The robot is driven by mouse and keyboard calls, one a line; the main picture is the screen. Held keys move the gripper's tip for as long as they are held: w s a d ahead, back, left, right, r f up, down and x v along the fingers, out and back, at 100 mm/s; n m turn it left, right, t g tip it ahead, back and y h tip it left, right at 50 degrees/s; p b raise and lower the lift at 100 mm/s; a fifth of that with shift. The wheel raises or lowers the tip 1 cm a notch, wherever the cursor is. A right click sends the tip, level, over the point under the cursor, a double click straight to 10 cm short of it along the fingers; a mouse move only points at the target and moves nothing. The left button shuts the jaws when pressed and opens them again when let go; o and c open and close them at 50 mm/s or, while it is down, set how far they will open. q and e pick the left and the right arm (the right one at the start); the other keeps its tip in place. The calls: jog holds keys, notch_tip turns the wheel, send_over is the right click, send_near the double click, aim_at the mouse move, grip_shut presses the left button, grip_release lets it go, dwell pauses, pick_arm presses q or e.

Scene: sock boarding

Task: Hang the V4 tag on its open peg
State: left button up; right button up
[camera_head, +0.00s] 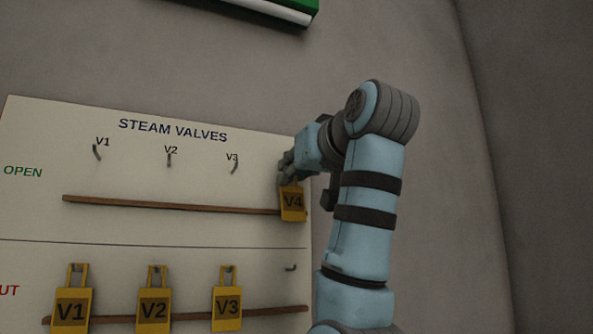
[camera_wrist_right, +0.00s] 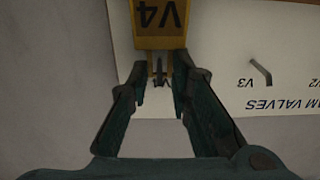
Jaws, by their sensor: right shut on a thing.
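The yellow V4 tag (camera_head: 292,204) is upright at the right end of the OPEN row, its body over the end of the upper wooden strip. My right gripper (camera_head: 286,172) is shut on the tag's upper part, close to the board. In the right wrist view the V4 tag (camera_wrist_right: 162,28) appears upside down, with the fingers (camera_wrist_right: 158,88) on both sides of its narrow top. A dark peg (camera_wrist_right: 158,68) and part of the board's V4 label show between the fingers. I cannot tell whether the tag's loop is around the peg. My left gripper is out of view.
The STEAM VALVES board (camera_head: 180,225) has bare OPEN pegs under V1 (camera_head: 97,152), V2 (camera_head: 169,160) and V3 (camera_head: 235,166). Tags V1 (camera_head: 72,310), V2 (camera_head: 153,309) and V3 (camera_head: 227,308) hang in the lower row. A bare lower peg (camera_head: 291,267) is at right.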

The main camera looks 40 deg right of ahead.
jog(key=o, duration=0.9)
